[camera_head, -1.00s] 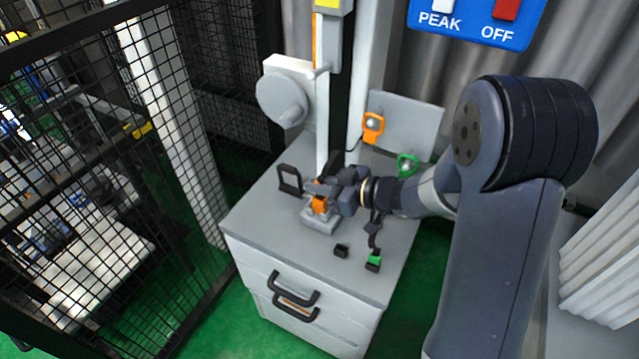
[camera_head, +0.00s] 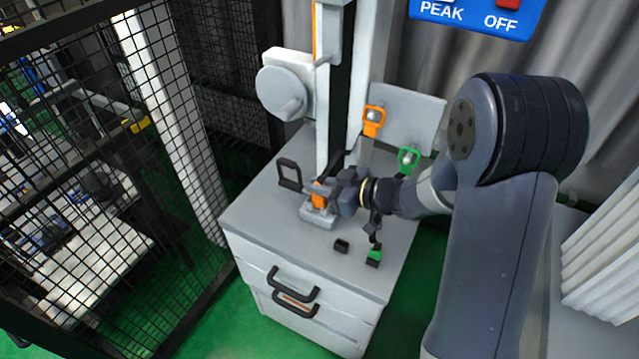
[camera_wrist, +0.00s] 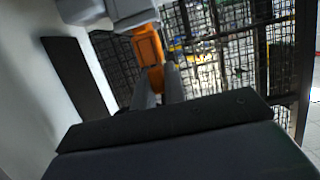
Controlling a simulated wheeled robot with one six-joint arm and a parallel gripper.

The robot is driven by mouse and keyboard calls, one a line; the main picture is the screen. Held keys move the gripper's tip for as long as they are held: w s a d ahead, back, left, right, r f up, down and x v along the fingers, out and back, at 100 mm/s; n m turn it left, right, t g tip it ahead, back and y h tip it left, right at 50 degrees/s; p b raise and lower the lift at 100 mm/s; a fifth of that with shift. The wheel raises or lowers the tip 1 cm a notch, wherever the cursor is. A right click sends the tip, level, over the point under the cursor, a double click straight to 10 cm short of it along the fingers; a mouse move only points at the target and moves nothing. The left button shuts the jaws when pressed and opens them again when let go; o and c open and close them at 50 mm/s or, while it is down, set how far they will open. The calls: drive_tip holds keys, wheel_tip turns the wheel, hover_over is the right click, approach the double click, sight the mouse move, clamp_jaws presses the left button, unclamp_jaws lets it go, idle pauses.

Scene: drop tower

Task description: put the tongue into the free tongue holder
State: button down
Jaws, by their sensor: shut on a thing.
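My gripper (camera_head: 327,190) is shut on an orange piece (camera_head: 318,194), which I take to be the tongue. In the wrist view the orange tongue (camera_wrist: 148,46) sits between the two finger ends, with pale grey blocks beyond it. In the head view it stands right over a small grey block (camera_head: 317,219) on the cabinet top, perhaps the holder. I cannot tell whether the tongue is inside the block or just above it; the gripper partly hides this. An orange loop (camera_head: 373,121) and a green loop (camera_head: 408,157) are on the upright grey panel (camera_head: 420,112) behind.
A black upright frame (camera_head: 289,173) stands left of the block. A small black piece (camera_head: 341,246) and a black-and-green piece (camera_head: 374,256) lie in front. The tower column (camera_head: 336,90) rises behind. The cabinet's (camera_head: 265,232) left front top is clear.

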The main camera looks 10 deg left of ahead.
drive_tip(key=c, duration=1.4)
unclamp_jaws()
drive_tip(key=f+v, duration=0.1)
drive_tip(key=v, duration=0.3)
drive_tip(key=f+v, duration=0.1)
drive_tip(key=v, duration=0.4)
drive_tip(key=d+f+v, duration=0.1)
drive_tip(key=v, duration=0.4)
drive_tip(key=shift+s+d+f+p, duration=0.1)
drive_tip(key=shift+s+d+p, duration=0.15)
drive_tip(key=shift+p, duration=0.05)
drive_tip(key=shift+a, duration=0.1)
drive_tip(key=w+a, duration=0.1)
drive_tip(key=a, duration=0.3)
drive_tip(key=w+a, duration=0.2)
drive_tip(key=a, duration=0.2)
drive_tip(key=w+a, duration=0.1)
drive_tip(key=a, duration=0.4)
drive_tip(key=shift+w+f, duration=0.25)
drive_tip(key=shift+f, duration=0.05)
drive_tip(key=shift+w+a+f+b, duration=0.2)
drive_tip(key=shift+a+b, duration=0.1)
drive_tip(key=shift+a, duration=0.15)
drive_tip(key=shift+r, duration=0.15)
